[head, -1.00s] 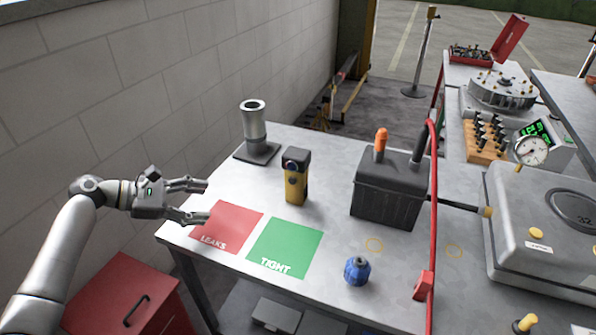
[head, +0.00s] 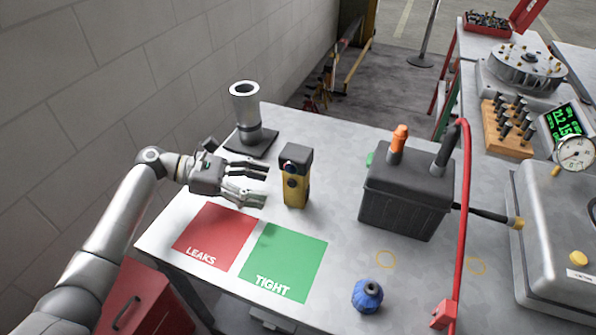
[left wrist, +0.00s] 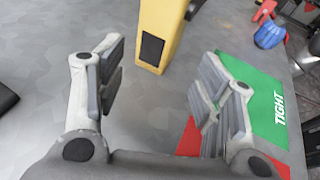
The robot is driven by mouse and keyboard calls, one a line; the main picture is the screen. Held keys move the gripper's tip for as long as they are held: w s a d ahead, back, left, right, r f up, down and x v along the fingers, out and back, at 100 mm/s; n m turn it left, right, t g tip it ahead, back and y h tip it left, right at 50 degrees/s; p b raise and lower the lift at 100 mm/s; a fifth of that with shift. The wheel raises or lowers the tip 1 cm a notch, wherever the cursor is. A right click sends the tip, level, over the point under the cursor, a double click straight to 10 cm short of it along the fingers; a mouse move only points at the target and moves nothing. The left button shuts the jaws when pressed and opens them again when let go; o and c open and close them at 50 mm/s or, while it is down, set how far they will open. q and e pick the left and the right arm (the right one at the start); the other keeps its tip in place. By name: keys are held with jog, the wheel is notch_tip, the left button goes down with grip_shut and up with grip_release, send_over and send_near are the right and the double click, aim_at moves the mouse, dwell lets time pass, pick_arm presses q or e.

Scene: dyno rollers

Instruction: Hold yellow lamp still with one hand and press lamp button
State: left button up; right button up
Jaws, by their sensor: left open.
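The yellow lamp (head: 295,190) stands upright on the grey table, with a dark grey head and a round dark part on its front. Its lower yellow body with a black patch also shows in the left wrist view (left wrist: 160,38). My left gripper (head: 266,186) is open and empty, just left of the lamp, its fingers pointing toward it. In the left wrist view the open fingers (left wrist: 158,75) frame the lamp's base, which is ahead of them and apart. I cannot make out for certain which part is the button. My right gripper is not in view.
A red LEAKS mat (head: 214,236) and a green TIGHT mat (head: 283,262) lie in front. A metal cylinder on a dark base (head: 246,115) stands behind the gripper. A dark box (head: 405,200), a blue round item (head: 367,295) and a red hose (head: 462,220) are to the right.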

aim_at(292, 192)
pick_arm(q)
jog(key=b+x, duration=0.1)
jog(key=x, duration=0.3)
jog(key=shift+d+f+b, duration=0.1)
jog(key=shift+f+b, duration=0.15)
jog(key=shift+b, duration=0.15)
jog(key=p+x, duration=0.1)
jog(key=x, duration=0.1)
jog(key=shift+d+r+p, duration=0.15)
jog(key=shift+d+p, duration=0.25)
jog(key=shift+d, duration=0.4)
jog(key=shift+d+f, duration=0.1)
jog(key=shift+f, duration=0.15)
jog(key=c, duration=0.8)
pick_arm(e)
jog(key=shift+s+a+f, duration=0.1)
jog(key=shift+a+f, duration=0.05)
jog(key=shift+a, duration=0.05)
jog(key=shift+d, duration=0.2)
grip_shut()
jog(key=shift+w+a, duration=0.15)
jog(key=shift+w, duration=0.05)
